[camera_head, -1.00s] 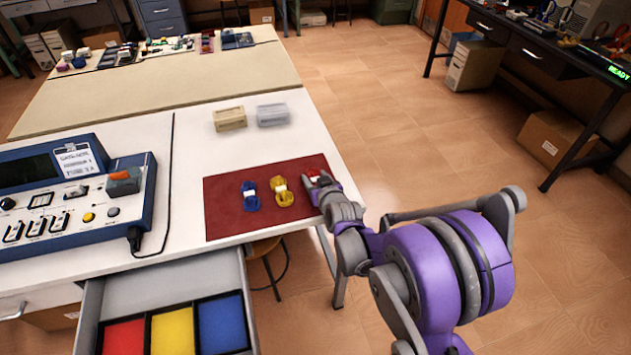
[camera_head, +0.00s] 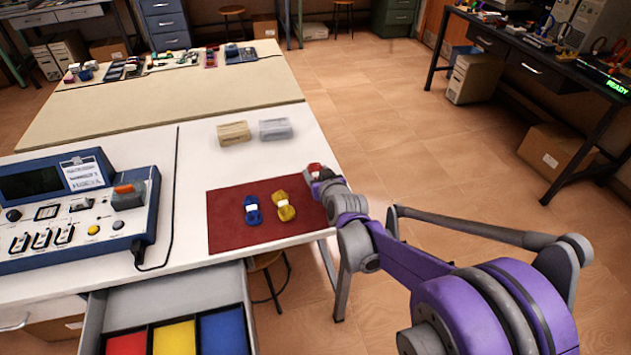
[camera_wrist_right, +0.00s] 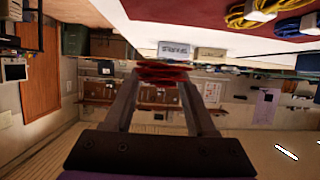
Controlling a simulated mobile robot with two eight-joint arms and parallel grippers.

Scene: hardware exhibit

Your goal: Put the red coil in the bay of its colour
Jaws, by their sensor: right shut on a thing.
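My right gripper (camera_head: 319,174) is shut on the red coil (camera_head: 315,168), at the right edge of the dark red mat (camera_head: 225,224). In the right wrist view the red coil (camera_wrist_right: 162,72) is squeezed between the two fingertips and appears clear of the mat. The blue coil (camera_head: 252,211) and the yellow coil (camera_head: 284,207) lie side by side on the mat. The open drawer (camera_head: 180,279) in front holds a red bay (camera_head: 127,344), a yellow bay (camera_head: 174,338) and a blue bay (camera_head: 222,330); their near parts are cut off. My left gripper is not visible.
A blue instrument console (camera_head: 70,255) stands on the left of the white table (camera_head: 187,190). A tan block (camera_head: 234,132) and a grey block (camera_head: 275,129) sit behind the mat. A stool (camera_head: 266,262) stands below the table edge.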

